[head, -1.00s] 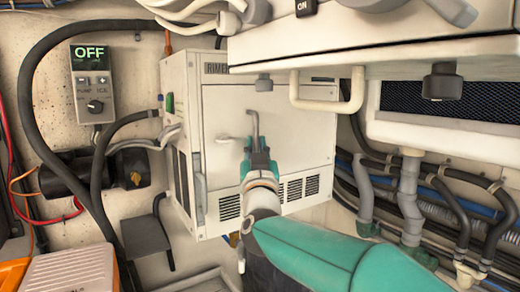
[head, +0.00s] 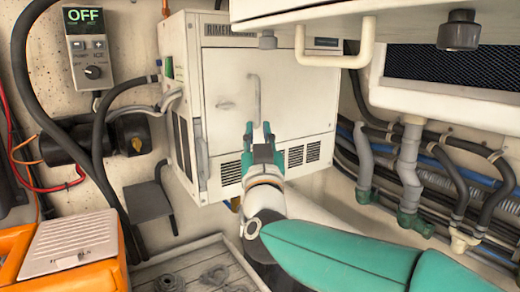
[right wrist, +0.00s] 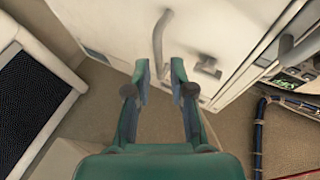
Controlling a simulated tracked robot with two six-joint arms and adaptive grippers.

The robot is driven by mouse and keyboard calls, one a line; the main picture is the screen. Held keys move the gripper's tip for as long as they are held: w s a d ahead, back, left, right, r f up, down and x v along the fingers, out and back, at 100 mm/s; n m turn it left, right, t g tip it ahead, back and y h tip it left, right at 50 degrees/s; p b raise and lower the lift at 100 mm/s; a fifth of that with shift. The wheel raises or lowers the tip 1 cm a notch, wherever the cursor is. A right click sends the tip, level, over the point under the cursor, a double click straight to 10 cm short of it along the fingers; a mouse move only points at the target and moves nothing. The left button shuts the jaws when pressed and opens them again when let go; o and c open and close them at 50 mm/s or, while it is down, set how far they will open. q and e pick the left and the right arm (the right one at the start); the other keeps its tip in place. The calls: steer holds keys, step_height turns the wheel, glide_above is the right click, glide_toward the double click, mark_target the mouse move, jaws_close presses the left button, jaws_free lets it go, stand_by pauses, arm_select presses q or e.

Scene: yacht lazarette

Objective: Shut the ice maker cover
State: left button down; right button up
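The ice maker (head: 184,92) is a white box on the back wall. Its front cover (head: 290,88) has a vertical handle (head: 256,97) and a small lever (head: 226,105) at the left. The cover looks nearly flush with the box; I cannot tell whether it is fully shut. My right gripper (head: 258,128) is open and empty, just below the handle's lower end. In the right wrist view its fingers (right wrist: 160,75) stand apart, with the handle (right wrist: 160,38) ahead of the gap between them. My left gripper is out of view.
A white overhead unit (head: 410,20) with a bent pipe hangs close above the cover at the right. Hoses and pipes (head: 410,170) run along the right wall. An OFF control panel (head: 90,48) and an orange case (head: 60,250) are at the left.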

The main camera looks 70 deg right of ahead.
mark_target(257, 116)
steer(key=shift+v, duration=2.6)
steer(key=shift+d, duration=0.15)
steer(key=x, duration=1.1)
steer(key=shift+w+d+r, duration=0.1)
steer(key=shift+d, duration=0.1)
